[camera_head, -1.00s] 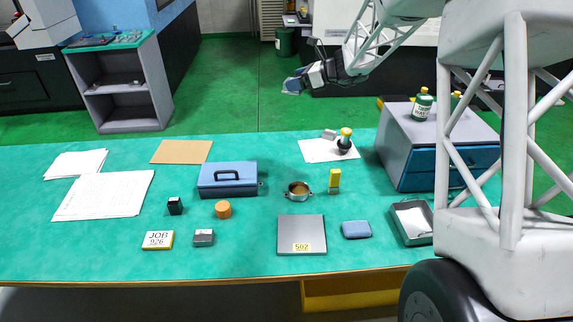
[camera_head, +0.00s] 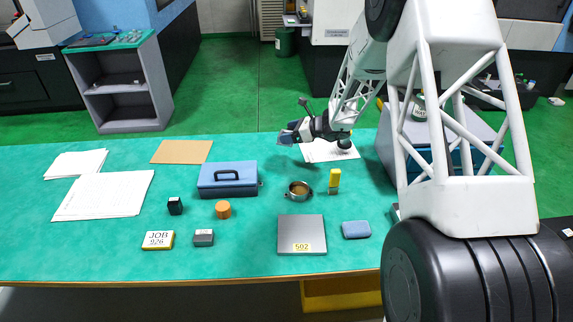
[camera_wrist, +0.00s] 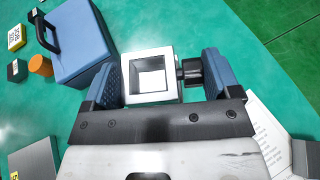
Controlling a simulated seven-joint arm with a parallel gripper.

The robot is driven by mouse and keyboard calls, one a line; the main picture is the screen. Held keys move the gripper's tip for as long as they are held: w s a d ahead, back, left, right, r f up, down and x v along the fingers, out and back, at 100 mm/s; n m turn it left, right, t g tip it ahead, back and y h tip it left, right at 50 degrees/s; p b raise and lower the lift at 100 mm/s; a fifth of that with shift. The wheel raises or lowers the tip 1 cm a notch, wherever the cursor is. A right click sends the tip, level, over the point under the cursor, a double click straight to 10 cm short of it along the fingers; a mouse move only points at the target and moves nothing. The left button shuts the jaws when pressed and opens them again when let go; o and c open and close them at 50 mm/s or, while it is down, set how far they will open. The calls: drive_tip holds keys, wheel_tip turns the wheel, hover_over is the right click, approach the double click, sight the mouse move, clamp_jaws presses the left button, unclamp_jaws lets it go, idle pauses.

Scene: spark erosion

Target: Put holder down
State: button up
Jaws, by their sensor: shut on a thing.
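My gripper (camera_head: 287,134) hangs over the back middle of the green bench, above and to the right of the blue box. In the wrist view, my gripper (camera_wrist: 163,78) has its two blue fingers shut on the holder (camera_wrist: 134,97), a silver square frame with an open middle. A black knob (camera_wrist: 190,71) sits on the holder's right side, against the right finger. The bench surface shows below the holder, and the holder looks apart from it; its exact height is hard to tell. In the head view the holder is too small to make out clearly.
A blue handled box (camera_head: 228,180), a round brass-coloured cup (camera_head: 299,189), a yellow-topped piece (camera_head: 334,179) and a grey plate labelled 502 (camera_head: 301,234) stand nearby. White paper (camera_head: 314,151) lies behind, partly hidden by my arm. Bare bench (camera_head: 270,160) shows beneath my gripper.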

drive_tip(key=shift+f, duration=0.15)
hover_over(290, 162)
drive_tip(key=shift+a+f, duration=0.1)
drive_tip(key=shift+f, duration=3)
drive_tip(key=shift+f, duration=0.1)
drive_tip(key=shift+f, duration=1.8)
drive_tip(key=shift+f, duration=0.1)
drive_tip(key=o, duration=0.9)
drive_tip(key=shift+s, duration=0.1)
drive_tip(key=v, duration=1.2)
